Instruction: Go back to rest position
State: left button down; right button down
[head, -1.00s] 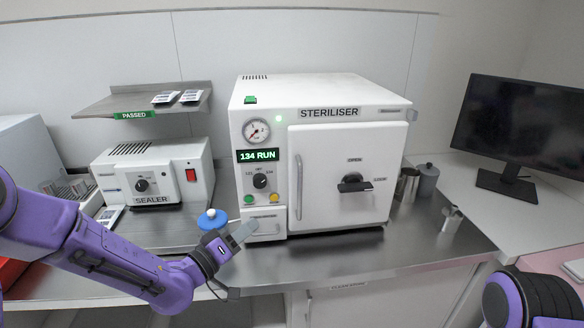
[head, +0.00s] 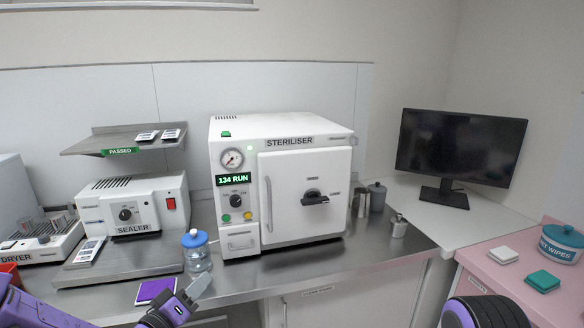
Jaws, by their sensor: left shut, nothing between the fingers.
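My left gripper (head: 198,287) is low in the head view, in front of the counter edge, below the blue-capped bottle (head: 198,256). Its fingers are shut with nothing between them, and it touches nothing that I can see. Part of my right arm shows at the bottom right, but its gripper is out of view. The white steriliser (head: 304,190) stands on the steel counter with its door shut. Its display (head: 230,180) reads "134 RUN", and a green light is lit above it.
A purple pad (head: 156,291) lies at the counter's front edge. A monitor (head: 450,155) and a wipes tub (head: 561,246) are at the right.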

pick_arm(q)
jog(key=s+a+f+n+g+y, duration=0.1)
jog(key=s+a+f+g+y, duration=0.2)
jog(key=f, duration=0.4)
jog(key=s+a+f+n+g+y, duration=0.1)
jog(key=s+f+g+y, duration=0.1)
jog(key=s+f, duration=0.45)
jog(key=s+a+f+n+g+y, duration=0.1)
jog(key=s+a+f+g+y, duration=0.15)
jog(key=f, duration=0.65)
jog(key=s+a+f+g+y, duration=0.1)
jog(key=s+f+g, duration=0.1)
jog(key=s, duration=0.5)
jog(key=s+a+f+g+y, duration=0.1)
jog(key=s+f+g, duration=0.1)
jog(key=s+f, duration=0.3)
jog(key=s+a+f+m+g+y, duration=0.1)
jog(key=s+f+g, duration=0.1)
jog(key=s, duration=0.8)
jog(key=shift+s+a+f, duration=0.15)
jog(key=shift+s+f, duration=0.1)
jog(key=shift+f, duration=0.65)
